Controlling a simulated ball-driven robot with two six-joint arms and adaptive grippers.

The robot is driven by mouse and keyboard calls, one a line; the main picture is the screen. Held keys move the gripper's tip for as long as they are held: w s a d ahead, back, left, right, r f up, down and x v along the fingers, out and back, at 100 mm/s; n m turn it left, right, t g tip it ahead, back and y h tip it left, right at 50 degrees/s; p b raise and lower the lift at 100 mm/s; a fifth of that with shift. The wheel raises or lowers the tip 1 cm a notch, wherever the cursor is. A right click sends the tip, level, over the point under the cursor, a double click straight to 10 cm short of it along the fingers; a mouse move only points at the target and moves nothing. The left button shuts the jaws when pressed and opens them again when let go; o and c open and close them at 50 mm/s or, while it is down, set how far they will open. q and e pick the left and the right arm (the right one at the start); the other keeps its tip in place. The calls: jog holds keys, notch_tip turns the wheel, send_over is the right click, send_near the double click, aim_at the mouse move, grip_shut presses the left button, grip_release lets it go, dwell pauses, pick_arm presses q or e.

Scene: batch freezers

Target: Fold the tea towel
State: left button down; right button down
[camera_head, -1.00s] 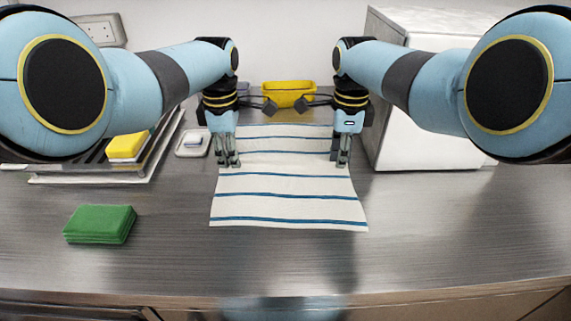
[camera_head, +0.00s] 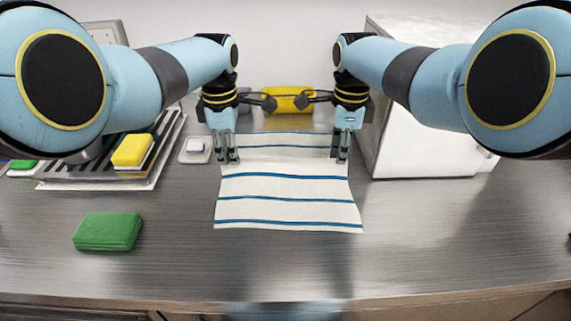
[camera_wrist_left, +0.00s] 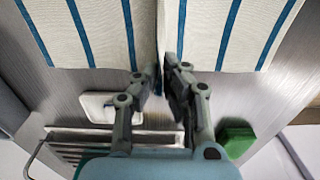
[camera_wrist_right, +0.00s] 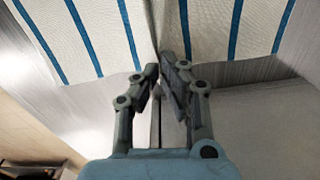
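The white tea towel (camera_head: 288,187) with blue stripes lies on the metal counter in the middle of the head view. A raised crease runs across it between my grippers, with a panel on each side. My left gripper (camera_head: 230,160) is shut on the towel's left edge at this crease. My right gripper (camera_head: 341,160) is shut on its right edge. Both wrist views show the towel (camera_wrist_left: 220,30) (camera_wrist_right: 215,25) drawn to a ridge between the fingers. The fingers hide the pinched cloth itself.
A yellow sponge (camera_head: 132,150) sits on a slotted tray (camera_head: 165,150). The front right counter is clear.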

pick_arm(q)
jog(key=shift+r+p, duration=0.4)
jog(key=shift+r, duration=0.3)
pick_arm(e)
jog(key=shift+r, duration=0.7)
